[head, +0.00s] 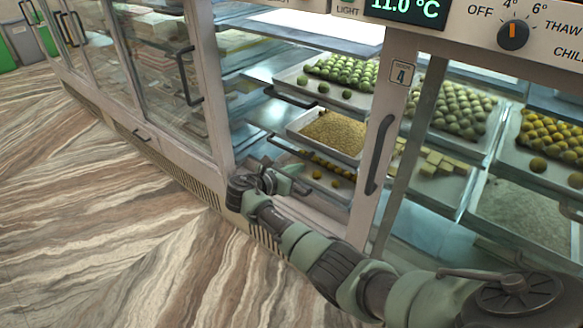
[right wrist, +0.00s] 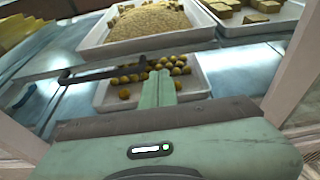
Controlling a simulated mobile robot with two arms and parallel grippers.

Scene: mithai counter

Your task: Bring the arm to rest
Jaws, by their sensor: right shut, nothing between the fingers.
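My right arm (head: 335,268) reaches from the lower right to the open front of the sweets cabinet. My right gripper (head: 283,181) is at the cabinet opening, low down, shut with nothing in it. In the right wrist view its green fingers (right wrist: 158,90) are together, pointing into the cabinet toward a low tray (right wrist: 196,84) of round yellow sweets. Whether it touches anything is hard to tell. My left gripper is not in view.
The sliding door with handle (head: 379,155) stands right of the opening. A tray of crumbly sweet (head: 335,134) and a tray of green balls (head: 341,75) sit on shelves inside. A glass door (head: 165,65) is at the left. The striped floor (head: 90,200) is clear.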

